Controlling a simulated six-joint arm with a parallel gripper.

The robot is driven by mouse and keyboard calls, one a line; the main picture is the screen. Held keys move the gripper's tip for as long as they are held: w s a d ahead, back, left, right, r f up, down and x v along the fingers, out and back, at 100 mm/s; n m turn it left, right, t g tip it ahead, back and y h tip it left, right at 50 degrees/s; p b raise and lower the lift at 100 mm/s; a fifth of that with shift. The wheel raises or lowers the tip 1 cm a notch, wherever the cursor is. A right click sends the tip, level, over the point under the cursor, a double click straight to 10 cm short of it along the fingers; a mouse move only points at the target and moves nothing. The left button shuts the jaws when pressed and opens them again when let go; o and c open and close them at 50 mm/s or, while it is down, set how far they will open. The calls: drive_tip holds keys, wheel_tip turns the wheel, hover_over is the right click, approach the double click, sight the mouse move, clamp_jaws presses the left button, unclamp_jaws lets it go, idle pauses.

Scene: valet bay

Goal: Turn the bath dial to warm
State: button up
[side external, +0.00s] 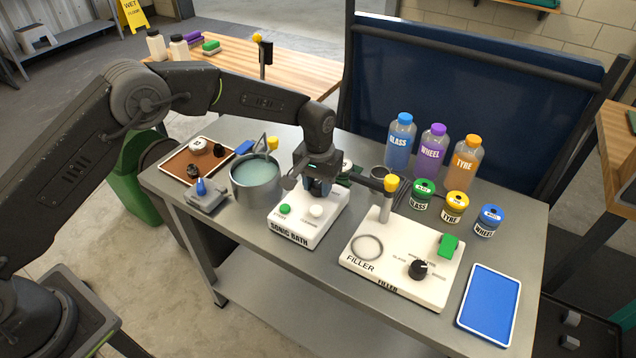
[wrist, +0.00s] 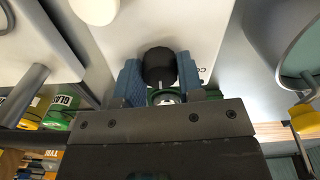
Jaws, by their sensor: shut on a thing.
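The white sonic bath unit (side external: 292,228) stands mid-bench in the side view, with a green button (side external: 285,209) and a pale round knob (side external: 316,211) on its top. My gripper (side external: 318,188) points down over the back of this unit. In the wrist view, the blue-padded fingers of my gripper (wrist: 158,72) are shut on the black bath dial (wrist: 158,64), one on each side. The side view hides the dial behind my gripper. A label beginning "CO" is partly visible beside the dial in the wrist view; I cannot tell the dial's setting.
The metal tank of liquid (side external: 256,184) stands left of the unit. The filler panel (side external: 385,278), with its own black knob (side external: 418,269) and spout (side external: 388,200), is at right. Bottles (side external: 431,154) and jars (side external: 454,208) stand behind it. A blue tray (side external: 489,304) lies far right.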

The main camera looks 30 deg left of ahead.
sight(318, 184)
idle(0.4)
drive_tip(key=o, duration=0.9)
drive_tip(key=shift+o, duration=0.2)
wheel_tip(318, 184, up, 14)
idle(0.3)
drive_tip(key=s+a+r+t, duration=0.2)
drive_tip(key=s+a+r, duration=0.3)
drive_tip(key=s+r, duration=0.25)
drive_tip(key=s+a+r+t, duration=0.1)
drive_tip(key=s+a+r, duration=0.3)
drive_tip(key=s+r, duration=0.35)
drive_tip(key=s+a+f+t, duration=0.1)
drive_tip(key=s+a+f, duration=0.1)
drive_tip(key=s, duration=0.7)
drive_tip(key=s+a+f+m+t, duration=0.1)
drive_tip(key=s+a+f, duration=0.1)
drive_tip(key=s, duration=0.7)
drive_tip(key=shift+s+a+t, duration=0.3)
drive_tip(key=shift+s+a, duration=0.05)
drive_tip(key=shift+s, duration=0.05)
